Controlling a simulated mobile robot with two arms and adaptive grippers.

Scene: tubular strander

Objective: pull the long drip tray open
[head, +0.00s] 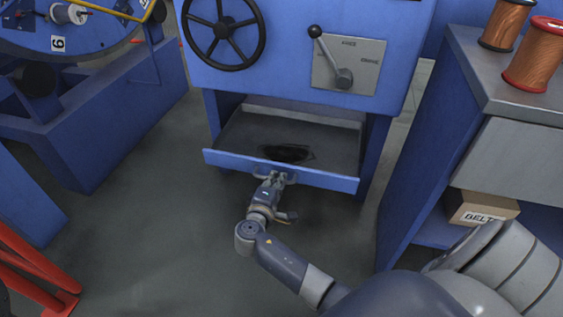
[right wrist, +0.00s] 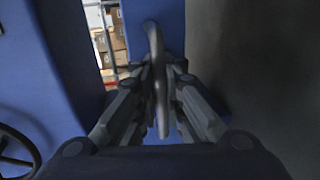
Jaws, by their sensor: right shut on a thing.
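The long drip tray (head: 225,159) is a wide, shallow tray with a blue front panel, low in the blue machine cabinet. It stands out from the opening, and its grey inside shows a dark oily patch (head: 287,153). My right gripper (head: 273,181) is at the middle of the front panel, shut on the tray handle (head: 257,171). In the right wrist view the fingers (right wrist: 157,98) close from both sides around the grey handle bar (right wrist: 157,62). My left gripper is not in view.
Above the tray are a black handwheel (head: 223,30) and a lever plate (head: 348,65). A blue shelf unit (head: 425,150) with copper spools (head: 535,58) and a belts box (head: 483,208) stands at the right. Red legs (head: 35,270) are lower left. Floor before the tray is clear.

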